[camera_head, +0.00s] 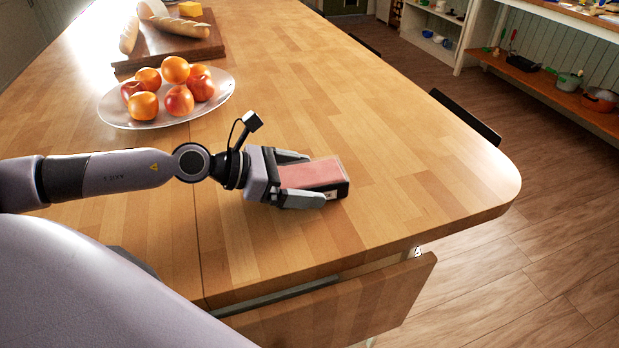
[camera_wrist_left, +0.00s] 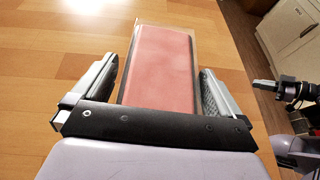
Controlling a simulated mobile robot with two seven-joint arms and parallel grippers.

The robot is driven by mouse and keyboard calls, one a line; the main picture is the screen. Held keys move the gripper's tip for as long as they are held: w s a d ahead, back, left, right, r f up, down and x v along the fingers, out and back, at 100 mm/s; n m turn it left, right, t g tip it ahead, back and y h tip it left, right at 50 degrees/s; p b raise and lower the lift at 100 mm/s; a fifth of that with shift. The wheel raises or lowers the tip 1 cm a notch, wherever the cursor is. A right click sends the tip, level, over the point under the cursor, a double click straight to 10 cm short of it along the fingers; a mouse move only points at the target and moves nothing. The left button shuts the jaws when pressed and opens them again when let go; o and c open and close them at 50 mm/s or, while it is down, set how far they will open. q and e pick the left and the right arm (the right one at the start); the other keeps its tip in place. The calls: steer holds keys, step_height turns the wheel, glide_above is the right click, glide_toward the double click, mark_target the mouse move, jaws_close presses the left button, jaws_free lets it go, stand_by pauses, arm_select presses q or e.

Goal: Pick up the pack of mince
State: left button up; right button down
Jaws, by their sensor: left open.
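The pack of mince (camera_head: 314,174) is a flat box with a pink top and dark sides, lying on the wooden island top. My left gripper (camera_head: 307,178) is open around it, one finger along each long side. In the left wrist view the pack (camera_wrist_left: 160,68) runs lengthwise between the fingers of my left gripper (camera_wrist_left: 158,90), with a gap visible on each side. The near end of the pack is hidden by the gripper's body. My right gripper (camera_wrist_left: 265,85) seems to show in part at the right edge of the left wrist view; its jaws are unclear.
A white plate (camera_head: 115,113) of apples and oranges stands behind my left arm. Farther back is a cutting board (camera_head: 150,50) with bread and cheese. The island's rounded edge (camera_head: 505,195) is at the right. The wood right of the pack is clear. A chair back (camera_head: 465,115) stands beyond the edge.

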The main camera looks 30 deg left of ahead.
mark_target(302, 173)
arm_select(q)
steer(key=c, duration=1.1)
step_height(302, 173, up, 10)
steer(key=shift+r+p, duration=0.1)
steer(key=shift+p, duration=0.4)
steer(key=shift+c, duration=0.2)
stand_by(0.7)
